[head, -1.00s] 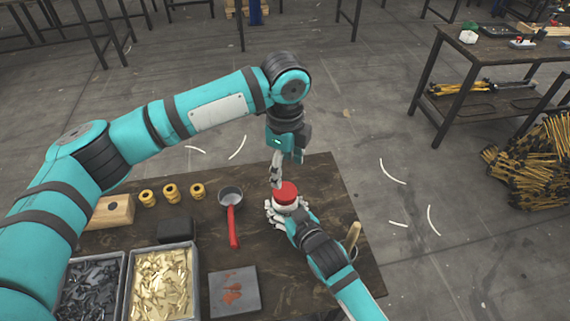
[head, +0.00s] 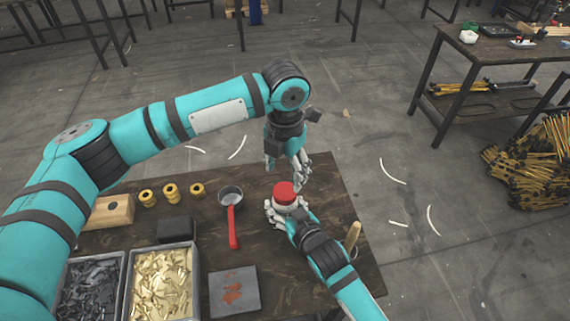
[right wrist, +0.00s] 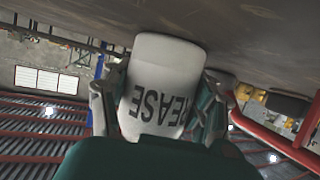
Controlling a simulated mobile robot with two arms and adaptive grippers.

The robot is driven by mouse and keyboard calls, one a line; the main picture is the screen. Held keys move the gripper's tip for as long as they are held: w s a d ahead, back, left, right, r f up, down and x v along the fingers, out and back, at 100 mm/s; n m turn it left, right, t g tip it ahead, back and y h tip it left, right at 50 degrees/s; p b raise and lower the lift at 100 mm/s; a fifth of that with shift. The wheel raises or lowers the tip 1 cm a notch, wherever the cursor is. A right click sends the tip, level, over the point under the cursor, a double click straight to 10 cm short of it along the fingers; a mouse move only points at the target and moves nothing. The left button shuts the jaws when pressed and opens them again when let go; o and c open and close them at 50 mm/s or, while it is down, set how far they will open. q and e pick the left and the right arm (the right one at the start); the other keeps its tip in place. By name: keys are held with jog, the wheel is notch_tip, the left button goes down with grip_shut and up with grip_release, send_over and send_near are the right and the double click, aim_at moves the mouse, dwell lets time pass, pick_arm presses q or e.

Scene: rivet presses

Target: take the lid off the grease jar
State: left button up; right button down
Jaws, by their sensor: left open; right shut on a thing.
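The grease jar shows in the right wrist view as a white cylinder (right wrist: 158,75) with dark "GREASE" lettering, partly cut off by my gripper. In the head view its red lid (head: 285,191) sits on top of the jar, which looks upright. My right gripper (head: 284,212) is shut around the jar body from the near side; its fingers also show on both sides of the jar in the wrist view (right wrist: 158,105). My left gripper (head: 287,173) is open and empty, pointing down just above and behind the lid. I cannot tell whether the jar touches the tabletop.
The dark table (head: 330,190) also holds a red-handled pan (head: 233,225), several brass-coloured rings (head: 171,192), a wooden block (head: 111,211), a grey plate with reddish smears (head: 234,292), and bins of dark parts (head: 90,290) and brass parts (head: 160,285). A wooden handle (head: 353,235) stands right of my right gripper.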

aim_at(285, 190)
pick_arm(q)
notch_tip(285, 190, down, 7)
jog(key=shift+r, duration=0.2)
